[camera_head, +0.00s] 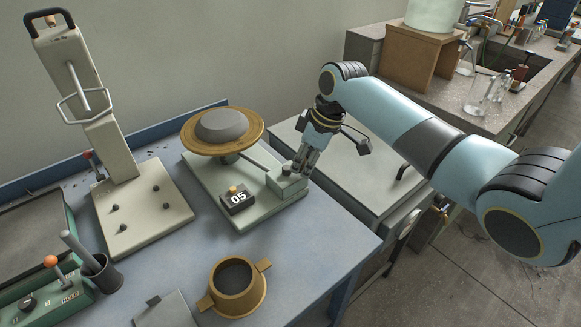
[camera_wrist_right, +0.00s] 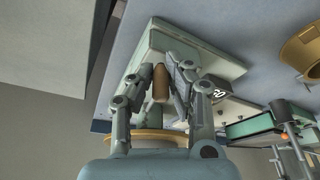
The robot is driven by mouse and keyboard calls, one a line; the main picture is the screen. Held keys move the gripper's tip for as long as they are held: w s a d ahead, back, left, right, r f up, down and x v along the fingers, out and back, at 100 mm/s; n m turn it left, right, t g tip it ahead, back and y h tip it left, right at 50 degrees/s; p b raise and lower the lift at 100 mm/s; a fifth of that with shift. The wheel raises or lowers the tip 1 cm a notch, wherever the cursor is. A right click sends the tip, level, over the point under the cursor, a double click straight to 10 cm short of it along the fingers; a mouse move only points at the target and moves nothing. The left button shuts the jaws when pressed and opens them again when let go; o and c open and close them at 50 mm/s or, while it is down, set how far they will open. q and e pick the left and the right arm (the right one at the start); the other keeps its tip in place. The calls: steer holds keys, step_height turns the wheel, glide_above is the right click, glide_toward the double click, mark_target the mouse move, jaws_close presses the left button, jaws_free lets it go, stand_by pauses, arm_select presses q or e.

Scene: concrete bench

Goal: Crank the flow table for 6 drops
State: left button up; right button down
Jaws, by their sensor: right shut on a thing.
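The flow table's pale green base (camera_head: 262,211) stands on the blue bench. Its round brass top (camera_head: 189,137) carries a low grey pat (camera_head: 222,125). The black counter (camera_head: 238,199) on the base reads 05. My right gripper (camera_head: 302,166) is at the box on the base's right end. In the right wrist view, my right gripper (camera_wrist_right: 164,86) is shut on the brown crank handle (camera_wrist_right: 160,82), which stands between its two fingers. The crank's arm is largely hidden by the gripper. My left gripper is not in view.
A brass mould (camera_head: 237,303) with two lugs sits at the front. A tall pale press (camera_head: 120,160) stands at the left. A dark cup (camera_head: 103,273) and a green control box (camera_head: 52,300) are at the front left. Bare blue bench lies right of the mould.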

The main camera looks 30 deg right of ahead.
steer(key=shift+s+a, duration=0.4)
steer(key=shift+a, duration=0.5)
steer(key=shift+a+r, duration=0.1)
steer(key=shift+a, duration=0.1)
steer(key=c, duration=1.2)
jaws_free()
steer(key=shift+a, duration=0.1)
